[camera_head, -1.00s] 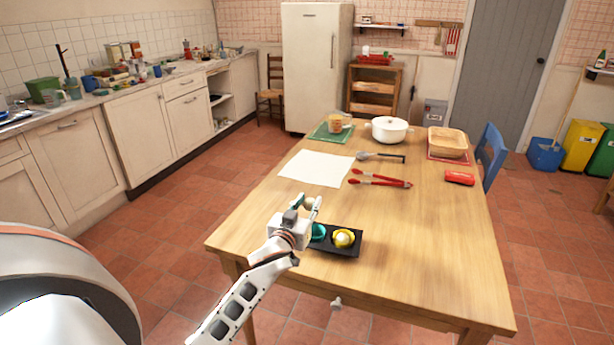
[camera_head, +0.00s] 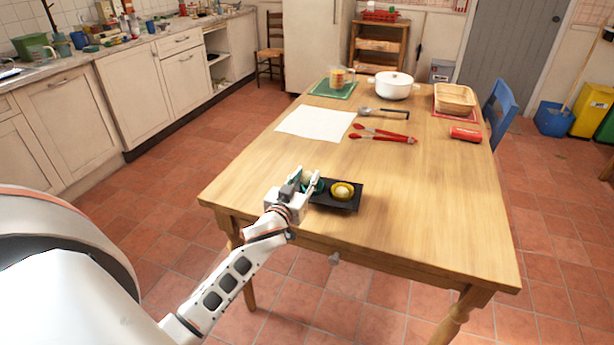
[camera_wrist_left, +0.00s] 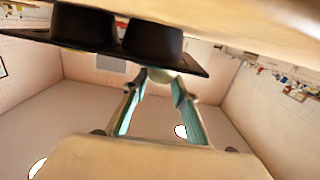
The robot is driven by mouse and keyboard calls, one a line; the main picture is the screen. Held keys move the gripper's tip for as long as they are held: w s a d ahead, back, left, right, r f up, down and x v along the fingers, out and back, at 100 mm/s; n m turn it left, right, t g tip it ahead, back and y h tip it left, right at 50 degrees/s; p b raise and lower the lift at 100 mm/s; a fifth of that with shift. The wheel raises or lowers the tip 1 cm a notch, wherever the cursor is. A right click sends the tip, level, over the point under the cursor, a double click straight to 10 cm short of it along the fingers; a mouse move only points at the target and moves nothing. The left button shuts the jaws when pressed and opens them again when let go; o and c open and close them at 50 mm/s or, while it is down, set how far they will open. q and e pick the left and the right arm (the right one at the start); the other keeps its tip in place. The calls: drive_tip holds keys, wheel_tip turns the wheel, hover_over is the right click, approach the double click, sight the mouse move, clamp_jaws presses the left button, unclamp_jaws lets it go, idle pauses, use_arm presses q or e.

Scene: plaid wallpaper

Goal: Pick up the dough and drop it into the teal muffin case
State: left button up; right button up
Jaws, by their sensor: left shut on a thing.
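My left gripper (camera_head: 309,184) is shut on a pale ball of dough (camera_wrist_left: 160,75), held between its fingertips at the tray's left end. The black muffin tray (camera_head: 353,207) lies near the table's front edge. Its left cup holds the teal muffin case (camera_head: 319,187), mostly hidden behind the gripper. Its right cup holds a yellow case (camera_head: 333,190) with another pale dough ball in it. In the left wrist view, turned upside down, the tray's rim (camera_wrist_left: 190,66) is close to the held dough. I cannot tell whether the dough touches the case. My right gripper is not in view.
On the wooden table (camera_head: 430,210) are a white sheet (camera_head: 315,123), red tongs (camera_head: 385,137), grey-headed tongs (camera_head: 385,112), a white pot (camera_head: 392,86), a basket (camera_head: 455,98) and a red item (camera_head: 465,133). The table right of the tray is clear.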

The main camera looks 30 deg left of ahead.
use_arm(q)
drive_tip(key=shift+r, duration=0.1)
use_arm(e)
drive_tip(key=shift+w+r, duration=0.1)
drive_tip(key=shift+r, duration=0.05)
use_arm(q)
drive_tip(key=o, duration=1.1)
drive_tip(key=shift+o, duration=0.7)
drive_tip(key=v, duration=1.2)
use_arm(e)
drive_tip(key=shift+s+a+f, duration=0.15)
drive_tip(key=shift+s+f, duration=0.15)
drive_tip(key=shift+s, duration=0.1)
use_arm(q)
drive_tip(key=shift+d, duration=0.1)
drive_tip(key=s+d+f+m+g+h+p, duration=0.4)
drive_tip(key=s+d+f+m+g+h, duration=0.2)
drive_tip(key=s+d+f, duration=1.3)
wheel_tip(320, 180, down, 2)
drive_tip(key=s+m, duration=0.1)
drive_tip(key=s, duration=0.1)
drive_tip(key=shift+s+d+h, duration=0.3)
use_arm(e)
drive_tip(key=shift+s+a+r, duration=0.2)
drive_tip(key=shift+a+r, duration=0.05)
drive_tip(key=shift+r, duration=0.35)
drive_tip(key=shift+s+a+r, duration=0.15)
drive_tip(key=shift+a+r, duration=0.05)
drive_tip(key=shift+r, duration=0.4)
